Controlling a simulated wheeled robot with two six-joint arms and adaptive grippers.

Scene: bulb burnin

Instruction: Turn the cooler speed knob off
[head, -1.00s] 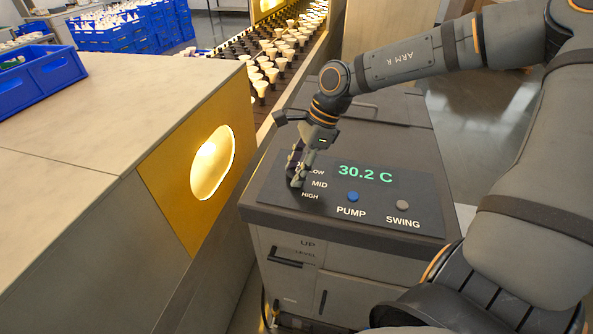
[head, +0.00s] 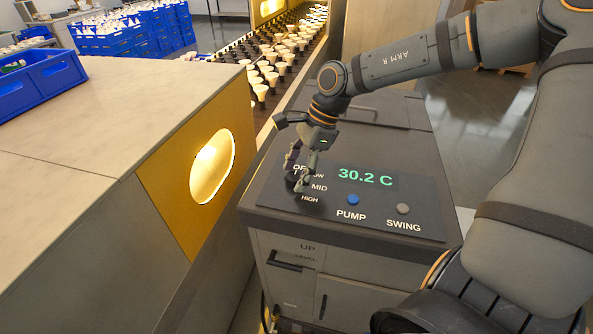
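The cooler (head: 380,119) has a dark, sloping control panel (head: 420,212) on top. My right gripper (head: 296,181) points down at the panel's left end, where the speed labels OFF, LOW, MID and HIGH are printed. Its two fingers stand apart, with part of the OFF label showing between them. The fingertips are at a dark knob (head: 293,179), mostly hidden by the fingers. I cannot tell whether they press on it or which label it points to. My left gripper is out of view.
The panel also has a green 30.2 C display (head: 365,175), a blue PUMP button (head: 353,200) and a grey SWING button (head: 403,209). A yellow housing with a lit oval opening (head: 212,166) stands close on the left. A conveyor of bulbs (head: 275,60) runs behind.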

